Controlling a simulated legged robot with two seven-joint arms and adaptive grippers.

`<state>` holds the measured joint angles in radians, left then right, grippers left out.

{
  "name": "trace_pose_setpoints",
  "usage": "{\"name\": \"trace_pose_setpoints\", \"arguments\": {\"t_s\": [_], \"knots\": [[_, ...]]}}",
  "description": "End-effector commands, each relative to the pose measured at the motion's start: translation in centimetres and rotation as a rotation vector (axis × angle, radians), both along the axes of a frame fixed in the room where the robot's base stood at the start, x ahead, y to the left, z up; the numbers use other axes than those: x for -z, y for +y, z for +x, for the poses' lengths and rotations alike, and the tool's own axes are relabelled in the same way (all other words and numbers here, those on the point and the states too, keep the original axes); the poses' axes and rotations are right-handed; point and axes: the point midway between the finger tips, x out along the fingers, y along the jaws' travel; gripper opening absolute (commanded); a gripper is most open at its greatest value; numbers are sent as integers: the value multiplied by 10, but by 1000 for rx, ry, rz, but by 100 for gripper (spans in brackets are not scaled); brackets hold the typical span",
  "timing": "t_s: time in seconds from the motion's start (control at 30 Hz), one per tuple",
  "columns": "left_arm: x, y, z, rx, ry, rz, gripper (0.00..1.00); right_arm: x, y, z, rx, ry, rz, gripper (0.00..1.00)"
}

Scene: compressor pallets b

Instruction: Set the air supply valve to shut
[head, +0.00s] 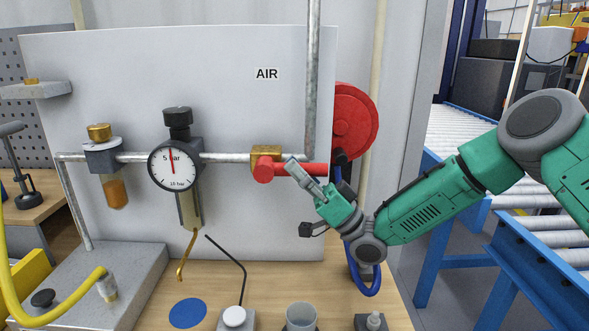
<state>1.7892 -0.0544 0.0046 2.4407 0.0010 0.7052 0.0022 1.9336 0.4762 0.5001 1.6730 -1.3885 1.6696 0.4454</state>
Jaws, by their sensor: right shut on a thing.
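The air supply valve has a brass body (266,153) on the grey horizontal pipe (228,158), below the AIR label. Its red handle (282,170) points right, lying roughly along the pipe line. My right gripper (297,168) is shut on the red handle near its middle; the fingers hide part of the handle. My left gripper is not in view.
A pressure gauge (173,167) and a brass-topped filter (102,150) sit left of the valve. A red hose reel (354,122) is behind right. Below are a blue disc (188,313), a grey cup (301,316) and a thin black rod (226,253). A conveyor (470,140) stands right.

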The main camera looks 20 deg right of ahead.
Motion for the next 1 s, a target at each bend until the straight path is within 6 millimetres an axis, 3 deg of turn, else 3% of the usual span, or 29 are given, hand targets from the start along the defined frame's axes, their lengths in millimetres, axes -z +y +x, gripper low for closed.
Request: {"name": "trace_pose_setpoints", "arguments": {"t_s": [0.2,1.0], "knots": [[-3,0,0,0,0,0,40,3,-10,0,12,11,-15,0],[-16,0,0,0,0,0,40,-4,-10,2,13,41,-115,0]]}}
